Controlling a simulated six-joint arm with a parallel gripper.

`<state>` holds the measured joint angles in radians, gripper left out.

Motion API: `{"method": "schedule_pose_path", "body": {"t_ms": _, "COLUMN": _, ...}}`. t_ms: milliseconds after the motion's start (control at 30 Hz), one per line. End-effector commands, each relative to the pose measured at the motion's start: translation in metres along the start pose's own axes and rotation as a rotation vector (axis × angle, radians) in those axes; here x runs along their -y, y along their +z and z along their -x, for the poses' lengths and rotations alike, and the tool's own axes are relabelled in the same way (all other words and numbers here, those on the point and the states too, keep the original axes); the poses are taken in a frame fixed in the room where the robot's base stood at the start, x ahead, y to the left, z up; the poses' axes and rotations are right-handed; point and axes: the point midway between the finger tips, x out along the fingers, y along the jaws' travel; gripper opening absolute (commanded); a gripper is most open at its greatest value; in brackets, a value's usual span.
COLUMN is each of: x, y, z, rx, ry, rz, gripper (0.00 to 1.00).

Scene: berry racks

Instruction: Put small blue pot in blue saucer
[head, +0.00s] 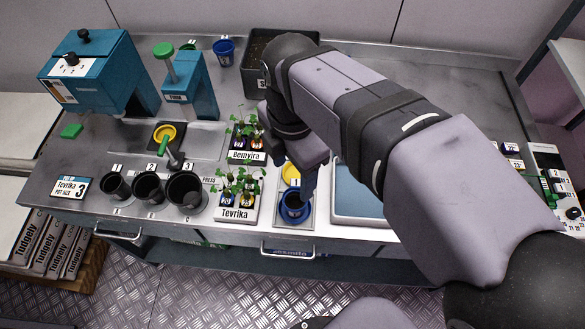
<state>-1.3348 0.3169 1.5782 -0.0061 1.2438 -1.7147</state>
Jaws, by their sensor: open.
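A small blue pot (294,200) stands at the front of the bench, on the tray right of the Tevrika label. A blue saucer (296,220) shows as a rim around its foot, so the pot appears to sit in the saucer. My gripper (309,190) points down at the pot's right rim and is open. The far finger and any contact with the pot are hard to make out. Another blue pot (223,50) stands at the back of the bench.
A yellow saucer (290,173) lies just behind the blue one. Seedling holders (238,208) stand close to the left, with several black pots (185,190) beyond. A blue-grey basin (355,200) is to the right. Teal machines (98,75) stand at the back left.

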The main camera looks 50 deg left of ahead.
Motion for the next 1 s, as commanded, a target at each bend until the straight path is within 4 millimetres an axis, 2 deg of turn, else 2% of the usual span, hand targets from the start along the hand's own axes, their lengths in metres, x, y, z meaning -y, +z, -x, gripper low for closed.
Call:
{"method": "schedule_pose_path", "body": {"t_ms": 233, "x": 0.000, "y": 0.000, "z": 0.003, "rx": 0.000, "ry": 0.000, "rz": -0.001, "gripper": 0.62}}
{"method": "schedule_pose_path", "body": {"t_ms": 333, "x": 0.003, "y": 0.006, "z": 0.002, "rx": 0.000, "ry": 0.000, "rz": -0.032, "gripper": 0.62}}
{"method": "schedule_pose_path", "body": {"t_ms": 467, "x": 0.017, "y": 0.033, "z": -0.003, "rx": 0.000, "ry": -0.001, "rz": -0.180, "gripper": 0.62}}
{"method": "schedule_pose_path", "body": {"t_ms": 567, "x": 0.040, "y": 0.068, "z": -0.011, "rx": 0.000, "ry": -0.003, "rz": -0.398, "gripper": 0.62}}
{"method": "schedule_pose_path", "body": {"t_ms": 667, "x": 0.077, "y": 0.109, "z": -0.022, "rx": 0.000, "ry": -0.005, "rz": -0.698, "gripper": 0.62}}
{"method": "schedule_pose_path", "body": {"t_ms": 800, "x": 0.146, "y": 0.160, "z": -0.041, "rx": 0.000, "ry": -0.006, "rz": -1.194, "gripper": 0.62}}
{"method": "schedule_pose_path", "body": {"t_ms": 900, "x": 0.201, "y": 0.182, "z": -0.055, "rx": 0.000, "ry": -0.007, "rz": -1.556, "gripper": 0.62}}
{"method": "schedule_pose_path", "body": {"t_ms": 1000, "x": 0.256, "y": 0.192, "z": -0.069, "rx": 0.001, "ry": -0.007, "rz": -1.917, "gripper": 0.62}}
